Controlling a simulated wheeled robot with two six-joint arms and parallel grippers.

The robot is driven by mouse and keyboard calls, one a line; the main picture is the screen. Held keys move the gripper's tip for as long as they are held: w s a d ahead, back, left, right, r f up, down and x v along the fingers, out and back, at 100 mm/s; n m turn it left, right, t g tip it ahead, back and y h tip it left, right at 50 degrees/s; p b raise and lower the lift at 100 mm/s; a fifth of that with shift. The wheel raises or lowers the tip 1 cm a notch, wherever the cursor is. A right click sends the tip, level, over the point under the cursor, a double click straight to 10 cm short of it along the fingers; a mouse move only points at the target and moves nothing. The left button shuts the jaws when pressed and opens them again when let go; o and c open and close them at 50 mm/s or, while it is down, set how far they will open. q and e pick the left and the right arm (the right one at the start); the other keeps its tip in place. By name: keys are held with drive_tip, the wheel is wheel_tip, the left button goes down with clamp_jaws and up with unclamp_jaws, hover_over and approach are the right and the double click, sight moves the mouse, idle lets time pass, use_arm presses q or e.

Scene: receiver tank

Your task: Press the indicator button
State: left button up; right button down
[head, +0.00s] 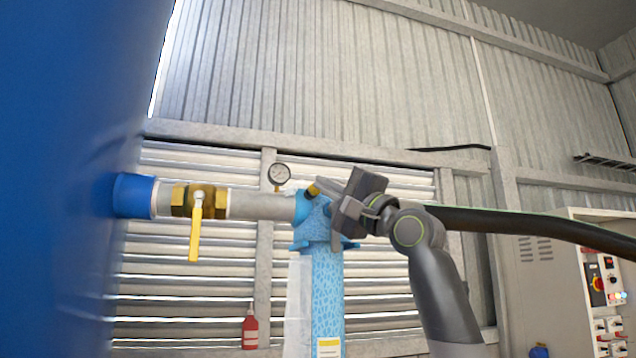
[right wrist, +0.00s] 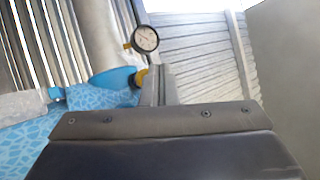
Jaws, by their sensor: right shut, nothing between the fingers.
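A blue filter housing (head: 327,285) stands upright in the middle of the head view, with a blue head (head: 314,220) on top. A small yellow knob (head: 313,188) sits on that head and may be the indicator button; it also shows in the right wrist view (right wrist: 141,77). My right gripper (head: 324,186) is shut and empty. Its fingertips (right wrist: 160,84) are right beside the yellow knob; I cannot tell whether they touch it. The gripper hides part of the housing's right side. My left gripper is not in view.
A pressure gauge (head: 279,176) stands on the pipe left of the head. A yellow-handled valve (head: 195,225) joins the pipe to a large blue tank (head: 60,180). A black hose (head: 530,222) runs right, past a control cabinet (head: 545,280). A red bottle (head: 250,332) is low at centre-left.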

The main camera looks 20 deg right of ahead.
drive_tip(key=shift+w+f, duration=0.1)
drive_tip(key=shift+w, duration=0.35)
drive_tip(key=shift+w+p, duration=0.35)
drive_tip(key=shift+p, duration=0.35)
idle(0.5)
drive_tip(key=shift+s+b, duration=0.7)
drive_tip(key=shift+b, duration=0.1)
drive_tip(key=s+b, duration=0.4)
drive_tip(key=s, duration=0.1)
drive_tip(key=shift+d, duration=0.1)
